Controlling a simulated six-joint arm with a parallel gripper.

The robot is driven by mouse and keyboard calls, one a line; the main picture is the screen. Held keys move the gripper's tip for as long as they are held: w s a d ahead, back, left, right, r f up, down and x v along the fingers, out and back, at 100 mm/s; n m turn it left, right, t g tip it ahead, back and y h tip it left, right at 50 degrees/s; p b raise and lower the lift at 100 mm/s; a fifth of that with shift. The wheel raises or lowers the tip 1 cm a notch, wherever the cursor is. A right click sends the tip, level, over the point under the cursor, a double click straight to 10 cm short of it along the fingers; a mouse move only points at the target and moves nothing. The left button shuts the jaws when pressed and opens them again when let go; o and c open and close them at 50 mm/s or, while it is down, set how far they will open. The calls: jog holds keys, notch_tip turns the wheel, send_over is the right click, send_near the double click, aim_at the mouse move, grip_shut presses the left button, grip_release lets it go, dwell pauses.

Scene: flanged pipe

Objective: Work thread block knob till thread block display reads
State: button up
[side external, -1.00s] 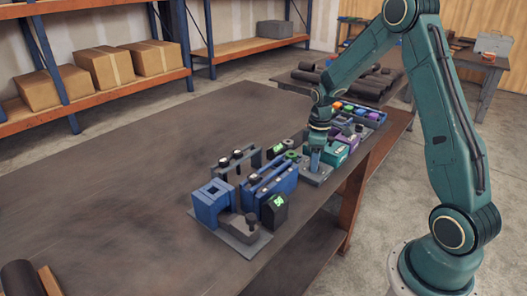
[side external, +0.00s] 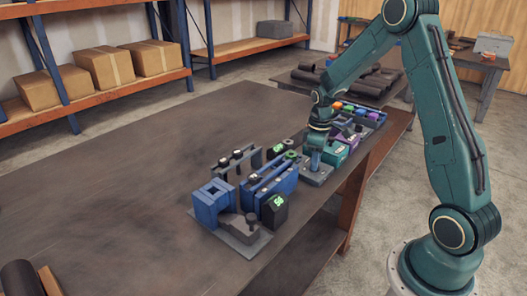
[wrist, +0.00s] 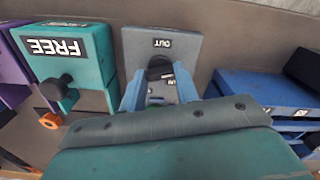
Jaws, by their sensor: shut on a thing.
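My gripper (side external: 316,158) points down over a grey block (side external: 318,177) near the table's front edge. In the wrist view its two blue fingers (wrist: 160,92) are shut on a dark knob (wrist: 158,66) standing on the grey block (wrist: 134,47). The fingers hide the knob's lower part. Which block is the thread block is not marked in the pictures.
A blue fixture (side external: 212,205) and a dark box with a lit green display (side external: 273,212) stand nearer the camera. A purple block (side external: 352,139) and a bin of coloured parts (side external: 374,117) lie beyond the gripper.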

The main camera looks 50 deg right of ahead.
jog(key=m, duration=1.3)
jog(key=shift+r, duration=0.1)
jog(key=shift+m, duration=0.3)
dwell(0.3)
jog(key=o, duration=1)
notch_tip(320, 180, up, 14)
jog(key=shift+f, duration=0.1)
dwell(0.4)
